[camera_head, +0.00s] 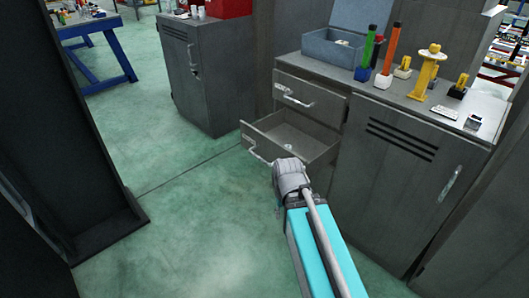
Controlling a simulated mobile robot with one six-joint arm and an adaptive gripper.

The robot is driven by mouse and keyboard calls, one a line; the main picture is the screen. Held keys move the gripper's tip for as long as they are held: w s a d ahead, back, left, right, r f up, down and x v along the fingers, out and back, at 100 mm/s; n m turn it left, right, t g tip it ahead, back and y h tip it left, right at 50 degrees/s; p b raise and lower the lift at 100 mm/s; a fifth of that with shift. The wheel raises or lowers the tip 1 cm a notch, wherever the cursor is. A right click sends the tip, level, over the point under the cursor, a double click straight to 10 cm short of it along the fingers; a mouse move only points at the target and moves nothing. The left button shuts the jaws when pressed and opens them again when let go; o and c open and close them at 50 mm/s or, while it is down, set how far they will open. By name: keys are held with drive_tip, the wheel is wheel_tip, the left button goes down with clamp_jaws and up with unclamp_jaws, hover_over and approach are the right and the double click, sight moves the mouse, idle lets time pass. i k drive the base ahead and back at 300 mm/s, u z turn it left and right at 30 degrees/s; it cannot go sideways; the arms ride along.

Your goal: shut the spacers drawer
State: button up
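A grey cabinet holds two stacked drawers on its left side. The lower drawer (318,150) is pulled well out, and I take this open one as the spacers drawer, though its small label is too small to read. A small pale item (289,147) lies inside it. Its bar handle (258,153) is on the front face, at the left. The upper drawer (308,103) is closed. My arm rises from the bottom of the picture, its grey joint in front of the open drawer's lower part. My gripper's fingers do not show, and contact with the drawer cannot be told.
The cabinet top (385,97) bears a blue-grey open box (335,47), coloured upright posts and small parts. A cabinet door (395,165) is right of the drawers. Another grey cabinet (208,75) stands behind left. A dark upright structure (60,130) is at left. Green floor between is clear.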

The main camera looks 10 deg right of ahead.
sight(316, 145)
drive_tip(key=u, duration=0.05)
drive_tip(key=i, duration=1)
drive_tip(key=z, duration=0.05)
